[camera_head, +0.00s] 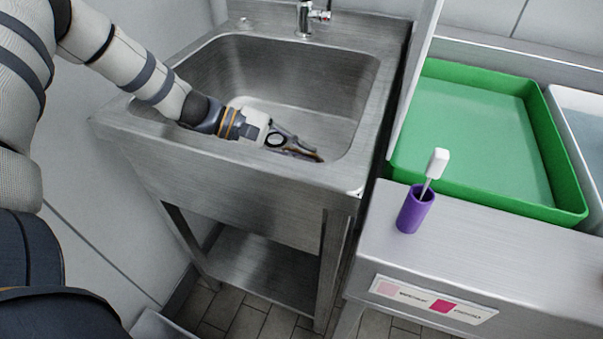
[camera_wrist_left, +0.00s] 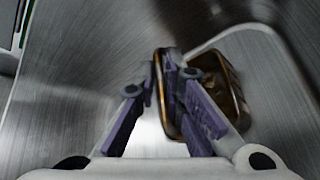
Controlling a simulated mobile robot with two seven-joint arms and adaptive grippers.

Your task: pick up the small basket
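The small basket (camera_wrist_left: 232,88) shows in the left wrist view as a brownish, rounded rectangle with a thin rim, partly hidden by a finger. In the head view only a dark sliver of it (camera_head: 304,156) shows beside the fingers, low inside the sink. My left gripper (camera_wrist_left: 163,80) has its purple-padded fingers close together on either side of the basket's near left wall, shut on it. In the head view the left gripper (camera_head: 312,150) reaches down into the sink behind its front rim. My right gripper is not in view.
The steel sink (camera_head: 240,165) has raised walls around the gripper and a faucet (camera_head: 304,18) at the back. To the right, a purple cup (camera_head: 414,213) holding a white-headed brush (camera_head: 438,163) stands before a green tray (camera_head: 480,135).

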